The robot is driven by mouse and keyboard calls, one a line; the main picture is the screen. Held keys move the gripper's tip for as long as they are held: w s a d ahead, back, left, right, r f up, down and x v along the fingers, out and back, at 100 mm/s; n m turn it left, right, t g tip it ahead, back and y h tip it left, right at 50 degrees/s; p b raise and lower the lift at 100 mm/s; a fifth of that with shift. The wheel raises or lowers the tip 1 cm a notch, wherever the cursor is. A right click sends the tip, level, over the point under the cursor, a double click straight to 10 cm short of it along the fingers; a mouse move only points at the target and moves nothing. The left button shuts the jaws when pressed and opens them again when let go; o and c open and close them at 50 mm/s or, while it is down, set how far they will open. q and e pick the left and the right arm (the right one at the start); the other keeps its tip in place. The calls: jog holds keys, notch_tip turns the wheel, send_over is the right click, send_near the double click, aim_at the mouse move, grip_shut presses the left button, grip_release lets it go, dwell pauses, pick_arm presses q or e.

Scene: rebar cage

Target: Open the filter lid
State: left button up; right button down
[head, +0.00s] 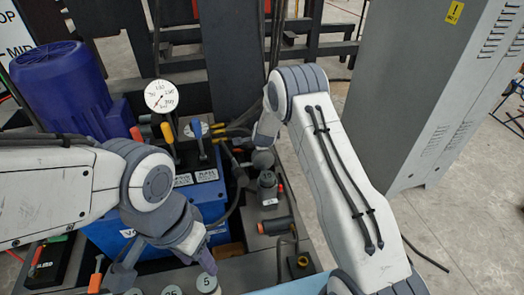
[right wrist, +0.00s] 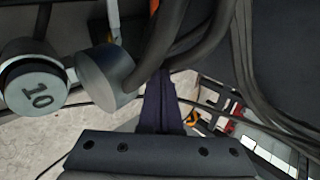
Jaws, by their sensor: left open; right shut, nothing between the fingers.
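I cannot tell for certain which part is the filter lid. Round numbered caps show: one marked 5 (head: 206,283) at the bottom of the head view, and a dark-rimmed one marked 10 (right wrist: 38,90) at the left of the right wrist view. My left gripper (head: 165,272) is open, low over the bench beside the cap marked 5, with no visible hold on it. My right gripper (right wrist: 160,105) is shut and empty. Its dark fingers are right of the cap marked 10, apart from it in the picture. In the head view my right arm hides most of that gripper.
A blue motor (head: 62,88), a pressure gauge (head: 161,96) and a blue block (head: 198,190) with levers crowd the left and middle. A grey cylinder (right wrist: 103,80) with a hose stands beside the cap marked 10.

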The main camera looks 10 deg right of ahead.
pick_arm(q)
jog(key=shift+w+f, duration=0.25)
jog(key=shift+w, duration=0.05)
pick_arm(e)
jog(key=shift+w+d+f, duration=0.1)
jog(key=shift+w+f, duration=0.15)
jog(key=shift+w, duration=0.15)
pick_arm(q)
jog(key=shift+r, duration=0.1)
pick_arm(e)
jog(key=shift+r, duration=0.15)
